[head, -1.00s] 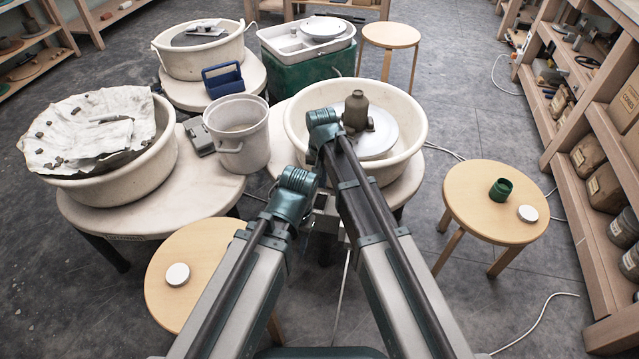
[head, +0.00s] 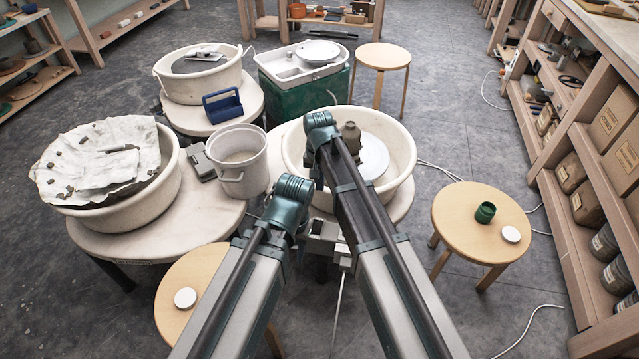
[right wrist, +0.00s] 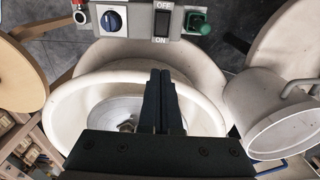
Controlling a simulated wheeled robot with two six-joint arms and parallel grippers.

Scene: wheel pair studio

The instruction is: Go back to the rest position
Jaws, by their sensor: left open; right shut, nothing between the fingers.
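My two arms reach forward from the bottom of the head view, side by side with elbows raised. Neither gripper's fingers show there; they are hidden by the arm links. In the right wrist view my right gripper (right wrist: 160,103) has its dark fingers together with nothing between them. It hangs over the wheel basin (right wrist: 205,115). In the head view a brown clay bottle (head: 350,136) stands on the pale wheel disc (head: 374,158) in the cream basin (head: 405,160), partly behind my right arm.
A white bucket (head: 240,172) and cloth-covered basin (head: 160,185) stand left. Another stool (head: 170,305) is low left. Shelves (head: 575,240) line the right. Grey floor is open between.

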